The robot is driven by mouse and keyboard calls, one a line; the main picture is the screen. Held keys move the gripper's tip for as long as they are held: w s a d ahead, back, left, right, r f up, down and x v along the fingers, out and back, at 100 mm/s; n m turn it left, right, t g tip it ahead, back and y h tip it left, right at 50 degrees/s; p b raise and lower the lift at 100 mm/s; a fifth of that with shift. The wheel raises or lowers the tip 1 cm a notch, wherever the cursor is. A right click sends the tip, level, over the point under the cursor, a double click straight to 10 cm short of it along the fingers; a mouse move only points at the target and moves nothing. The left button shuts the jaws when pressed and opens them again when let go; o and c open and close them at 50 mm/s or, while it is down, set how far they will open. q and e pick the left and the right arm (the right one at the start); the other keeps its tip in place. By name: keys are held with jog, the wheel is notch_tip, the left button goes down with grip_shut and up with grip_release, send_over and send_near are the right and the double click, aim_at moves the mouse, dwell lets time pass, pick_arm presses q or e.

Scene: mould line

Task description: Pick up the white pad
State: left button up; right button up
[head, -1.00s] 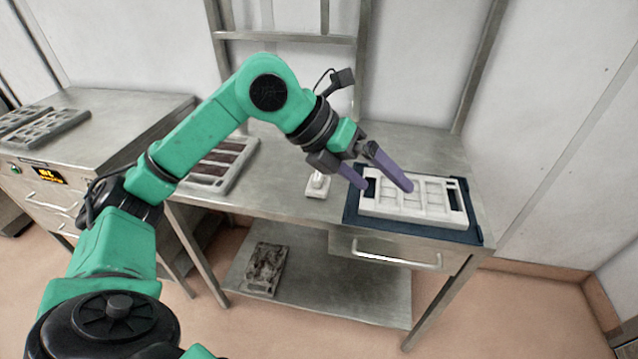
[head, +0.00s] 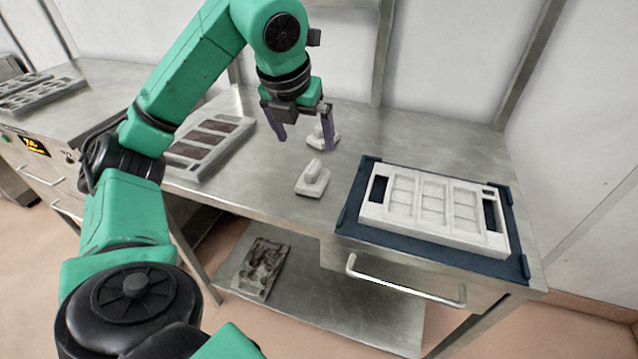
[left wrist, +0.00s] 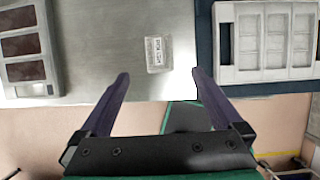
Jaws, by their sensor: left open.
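Two small white pads with raised grips stand on the steel table in the head view. The nearer white pad (head: 312,182) is fully in sight. The farther one (head: 331,142) is partly hidden behind a finger of my left gripper (head: 305,138). That gripper is open and empty, fingers pointing down, above and behind the nearer pad. In the left wrist view, a small pale rectangle with dark lettering (left wrist: 158,54) lies beyond and between the open fingers (left wrist: 163,82). I cannot tell whether it is one of the pads. My right gripper is out of view.
A white mould (head: 415,208) sits on a dark blue mat (head: 375,238) at the right. A grey tray with brown-filled cells (head: 213,160) lies at the left. The front edge and a drawer handle (head: 405,285) are close. A lower shelf (head: 340,305) holds a dirty tray.

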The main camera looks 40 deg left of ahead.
pick_arm(q)
jog(key=x, duration=0.6)
jog(key=b+x, duration=0.1)
jog(key=x, duration=0.6)
jog(key=shift+s+a+f, duration=0.15)
jog(key=shift+f, duration=0.25)
jog(key=c, duration=1.3)
notch_tip(320, 180, up, 13)
jog(key=p, duration=0.3)
notch_tip(320, 180, up, 7)
jog(key=p, duration=0.5)
send_over(312, 168)
jog(key=shift+w+a+r+b, duration=0.1)
jog(key=shift+w+a+b, duration=0.05)
jog(key=shift+w+b, duration=0.15)
